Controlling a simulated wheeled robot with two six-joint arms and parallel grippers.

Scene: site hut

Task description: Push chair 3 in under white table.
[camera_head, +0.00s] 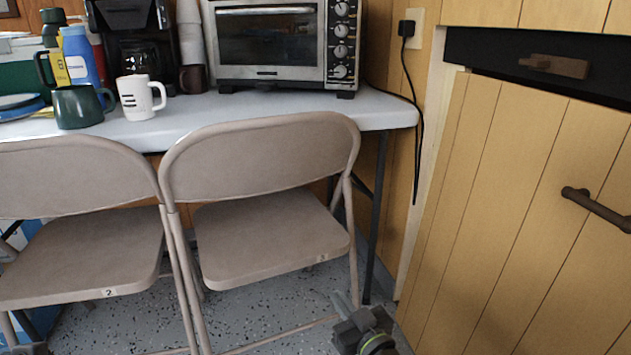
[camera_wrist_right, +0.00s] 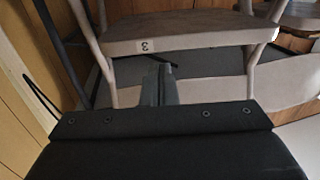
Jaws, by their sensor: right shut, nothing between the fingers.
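Chair 3 (camera_head: 278,242) is a beige metal folding chair, the right one of two. Its backrest overlaps the front edge of the white table (camera_head: 390,112) in the head view. How far its seat reaches under the tabletop is hard to tell. My right gripper (camera_head: 346,303) is low, just right of and below the seat's near edge, close to a chair leg. In the right wrist view, the shut, empty fingers (camera_wrist_right: 160,85) point at the seat edge with the "3" label (camera_wrist_right: 145,46). Whether they touch the chair I cannot tell.
Chair 2 (camera_head: 85,255) stands close beside chair 3 on the left. A toaster oven (camera_head: 272,45), white mug (camera_head: 140,97) and green mug (camera_head: 80,106) stand on the table. A wooden cabinet (camera_head: 500,200) with a dark handle closes off the right side. Some speckled floor (camera_head: 255,310) is clear.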

